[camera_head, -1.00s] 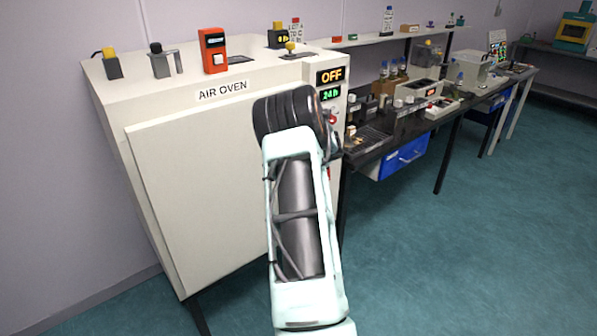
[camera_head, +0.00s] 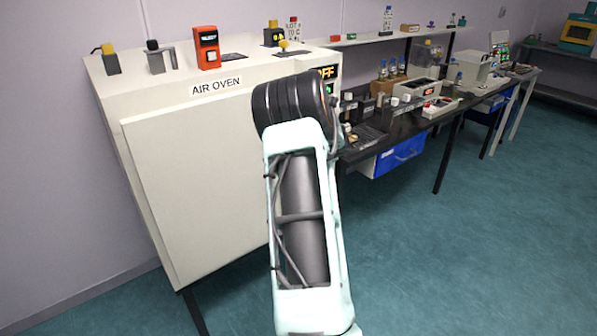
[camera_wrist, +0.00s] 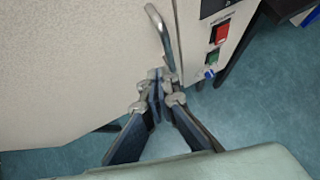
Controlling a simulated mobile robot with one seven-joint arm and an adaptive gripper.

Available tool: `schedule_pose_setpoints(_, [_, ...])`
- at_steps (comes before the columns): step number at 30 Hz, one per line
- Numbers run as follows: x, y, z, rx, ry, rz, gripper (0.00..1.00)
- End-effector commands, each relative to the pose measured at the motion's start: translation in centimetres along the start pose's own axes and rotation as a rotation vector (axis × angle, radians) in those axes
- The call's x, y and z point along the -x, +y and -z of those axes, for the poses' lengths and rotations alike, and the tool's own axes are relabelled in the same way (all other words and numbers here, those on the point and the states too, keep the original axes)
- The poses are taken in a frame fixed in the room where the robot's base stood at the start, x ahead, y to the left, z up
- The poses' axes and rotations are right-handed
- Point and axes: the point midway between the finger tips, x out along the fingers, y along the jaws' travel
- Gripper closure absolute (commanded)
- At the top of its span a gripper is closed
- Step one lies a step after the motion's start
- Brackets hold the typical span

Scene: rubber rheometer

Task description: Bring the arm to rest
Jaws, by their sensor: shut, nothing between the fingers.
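My arm rises in front of the air oven (camera_head: 190,190) in the head view, its dark joint covering part of the oven's right edge and display. My gripper is hidden there behind the arm. In the wrist view my gripper (camera_wrist: 161,82) has its fingers together with nothing held. Its tips are close to the lower end of a bent metal handle (camera_wrist: 158,30) on the pale oven front. I cannot tell whether they touch it. The oven door looks closed.
A panel with a red switch (camera_wrist: 221,33) and a blue knob (camera_wrist: 209,73) lies right of the handle. A dark bench (camera_head: 430,115) with several instruments and a blue bin (camera_head: 400,157) stands to the right. The green floor (camera_head: 470,250) at front right is clear.

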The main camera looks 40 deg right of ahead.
Motion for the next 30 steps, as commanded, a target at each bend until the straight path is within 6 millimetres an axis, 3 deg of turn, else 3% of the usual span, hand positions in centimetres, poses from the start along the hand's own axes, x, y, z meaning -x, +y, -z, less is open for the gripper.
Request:
schedule_pose_setpoints(3, [2.4, -0.4, -0.1, -0.001, -0.001, -0.001, 1.00])
schedule_pose_setpoints(9, [5.2, -0.9, 0.0, 0.000, 0.001, 0.000, 1.00])
schedule_pose_setpoints(22, [6.2, -0.9, -0.2, -0.007, -0.004, 0.000, 1.00])
schedule_pose_setpoints(26, [7.1, 0.8, -3.8, -0.091, -0.070, 0.018, 1.00])
schedule_pose_setpoints(30, [10.2, 5.1, -11.6, -0.350, -0.232, 0.028, 1.00])
